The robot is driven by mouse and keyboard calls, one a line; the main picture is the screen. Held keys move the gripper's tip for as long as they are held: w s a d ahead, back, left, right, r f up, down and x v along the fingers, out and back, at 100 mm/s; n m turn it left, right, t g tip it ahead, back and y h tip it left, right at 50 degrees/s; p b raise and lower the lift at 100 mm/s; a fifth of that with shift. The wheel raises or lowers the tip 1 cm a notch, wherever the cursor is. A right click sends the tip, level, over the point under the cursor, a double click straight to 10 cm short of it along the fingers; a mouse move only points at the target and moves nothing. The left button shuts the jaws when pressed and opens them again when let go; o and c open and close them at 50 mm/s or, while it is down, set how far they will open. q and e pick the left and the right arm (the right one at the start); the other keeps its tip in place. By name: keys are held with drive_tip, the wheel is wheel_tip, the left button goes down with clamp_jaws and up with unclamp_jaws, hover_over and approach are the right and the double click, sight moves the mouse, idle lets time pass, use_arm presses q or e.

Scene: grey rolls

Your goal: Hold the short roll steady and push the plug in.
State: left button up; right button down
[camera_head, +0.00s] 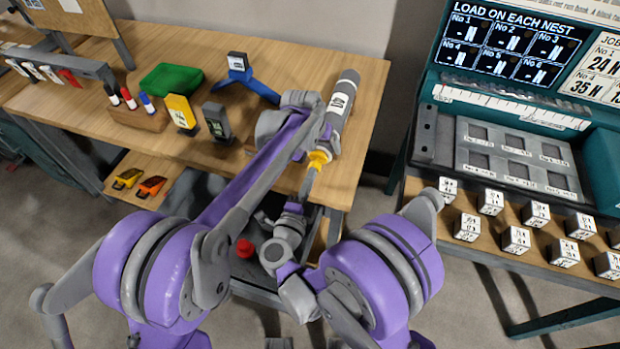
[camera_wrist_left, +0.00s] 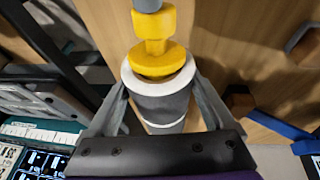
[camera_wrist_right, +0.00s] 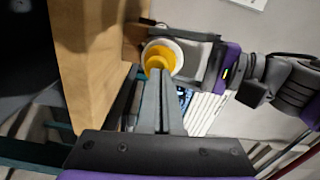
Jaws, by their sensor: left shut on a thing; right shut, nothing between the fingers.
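The short grey roll (camera_head: 341,108) has a white label and lies along the right part of the wooden bench. My left gripper (camera_wrist_left: 160,92) is shut around its near end, a finger on each side. The yellow plug (camera_head: 318,158) sits in the roll's white-rimmed open end; its wide flange (camera_wrist_left: 158,62) is at the mouth and its narrower head sticks out. How deep it sits is unclear. My right gripper (camera_head: 311,178) is shut and empty, its tips at the plug's outer end and seemingly touching it. In the right wrist view the plug (camera_wrist_right: 163,52) is lined up beyond the fingers.
A red object (camera_head: 245,248) lies in the open drawer below. Several white cubes (camera_head: 515,239) stand by the teal panel at right.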

drive_tip(key=shift+w, duration=0.15)
drive_tip(key=v, duration=1)
idle(0.4)
drive_tip(key=x, duration=0.9)
drive_tip(key=shift+w+d, duration=0.15)
drive_tip(key=shift+w, duration=0.35)
idle(0.5)
drive_tip(key=v, duration=1)
drive_tip(key=shift+s, duration=0.15)
